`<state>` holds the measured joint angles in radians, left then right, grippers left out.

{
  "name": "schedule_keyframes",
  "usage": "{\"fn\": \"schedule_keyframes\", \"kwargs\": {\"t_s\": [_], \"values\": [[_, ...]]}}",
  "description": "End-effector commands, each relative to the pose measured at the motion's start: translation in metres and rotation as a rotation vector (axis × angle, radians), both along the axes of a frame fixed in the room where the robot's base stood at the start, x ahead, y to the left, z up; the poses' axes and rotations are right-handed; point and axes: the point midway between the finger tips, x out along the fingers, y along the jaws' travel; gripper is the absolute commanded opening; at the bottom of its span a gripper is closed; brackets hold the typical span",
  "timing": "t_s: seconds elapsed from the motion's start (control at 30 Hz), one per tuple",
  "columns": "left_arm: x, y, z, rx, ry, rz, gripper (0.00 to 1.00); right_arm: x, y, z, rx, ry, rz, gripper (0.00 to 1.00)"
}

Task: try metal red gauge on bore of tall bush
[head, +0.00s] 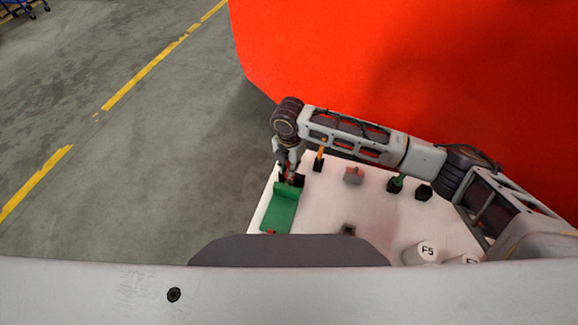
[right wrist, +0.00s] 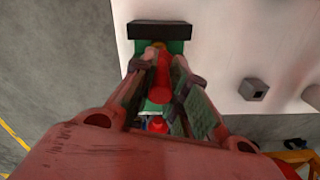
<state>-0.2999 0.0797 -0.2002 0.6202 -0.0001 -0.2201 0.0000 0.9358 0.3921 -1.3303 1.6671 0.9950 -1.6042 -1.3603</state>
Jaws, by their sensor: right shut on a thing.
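My right gripper (head: 289,176) is over the back end of a green tray at the left of the white table. In the right wrist view its fingers (right wrist: 160,82) are shut on a red gauge (right wrist: 161,80), a slim red rod with a rounded end. The fingers hide part of it; I cannot tell if it touches the tray. A grey block with a dark hole in its top (right wrist: 254,89) stands to the right, apart from the gripper. I cannot tell which piece is the tall bush. My left gripper is not in view.
The green tray (head: 279,209) has a dark block (right wrist: 159,30) at its end and another red piece (head: 271,232) near its front. Dark blocks, one with an orange pin (head: 319,154), one with a green pin (head: 396,183), and white cylinders (head: 419,254) stand on the table (head: 320,205).

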Motion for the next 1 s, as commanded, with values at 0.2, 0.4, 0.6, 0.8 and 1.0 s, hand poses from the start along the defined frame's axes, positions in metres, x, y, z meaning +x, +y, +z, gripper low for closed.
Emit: {"fn": "schedule_keyframes", "kwargs": {"t_s": [0.2,0.4,0.6,0.8,1.0], "values": [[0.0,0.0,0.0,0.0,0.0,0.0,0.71,0.002,0.001,0.008,0.003,-0.006,0.0,0.0],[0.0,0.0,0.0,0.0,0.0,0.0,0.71,0.002,0.001,0.008,0.004,-0.006,0.0,0.0],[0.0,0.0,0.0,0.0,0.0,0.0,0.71,0.002,0.001,0.01,0.004,-0.008,0.0,0.0],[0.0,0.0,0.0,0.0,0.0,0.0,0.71,0.003,0.002,0.017,0.005,-0.008,0.0,0.0],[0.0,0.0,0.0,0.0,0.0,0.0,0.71,0.003,0.001,0.026,0.005,-0.007,-0.001,0.0]]}}
